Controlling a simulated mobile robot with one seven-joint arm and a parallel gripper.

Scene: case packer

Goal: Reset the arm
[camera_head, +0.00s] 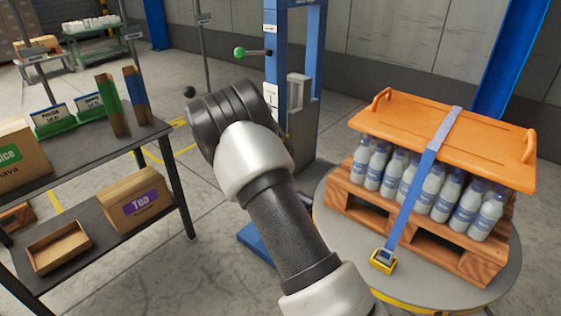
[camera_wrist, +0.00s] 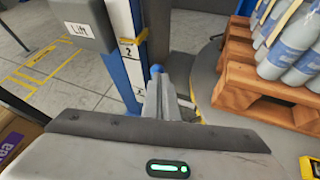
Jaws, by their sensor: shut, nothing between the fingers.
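My arm (camera_head: 285,230) reaches up from the bottom middle of the head view, bent at a dark joint (camera_head: 230,110). My gripper cannot be made out in the head view. In the wrist view, my gripper (camera_wrist: 162,85) shows its grey fingers together and empty, beyond its pale body with a green light. It points toward the foot of the blue lift post (camera_wrist: 125,60), and I cannot tell the gap between them. A small blue tip shows at the finger ends.
At right, a pallet (camera_head: 430,235) of bottles (camera_head: 435,190) under an orange lid (camera_head: 440,135), with a blue strap (camera_head: 425,165), stands on a round table (camera_head: 340,235). A dark shelf rack (camera_head: 95,155) with boxes stands left. A lever with a green knob (camera_head: 239,52) juts from the lift.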

